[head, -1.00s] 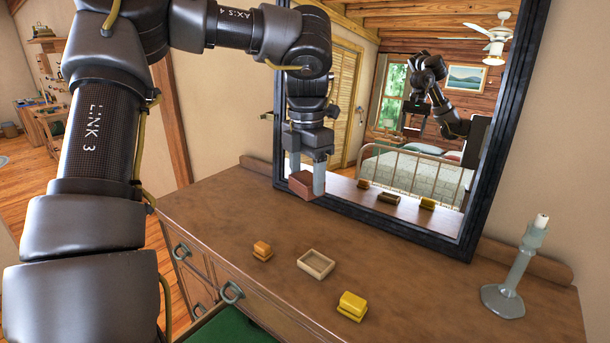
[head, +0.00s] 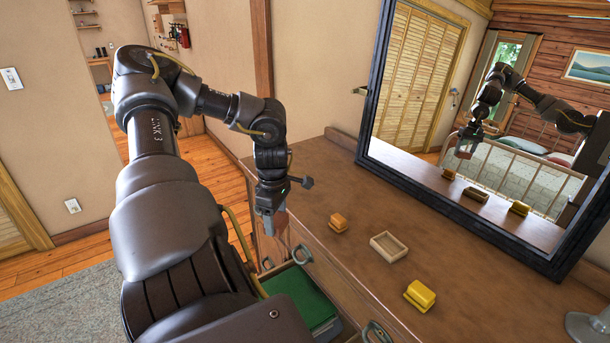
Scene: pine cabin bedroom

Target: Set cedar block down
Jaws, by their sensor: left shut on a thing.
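My left gripper (head: 274,222) points down near the left end of the dresser, at its front edge. It is shut on the reddish-brown cedar block (head: 282,219), which is mostly hidden behind the fingers. The gripper and block also show in the mirror. The block appears held up off the dresser top; its exact height is hard to tell. My right gripper is out of view.
An open drawer with green lining (head: 300,297) sticks out in front. A framed mirror (head: 450,215) stands behind.

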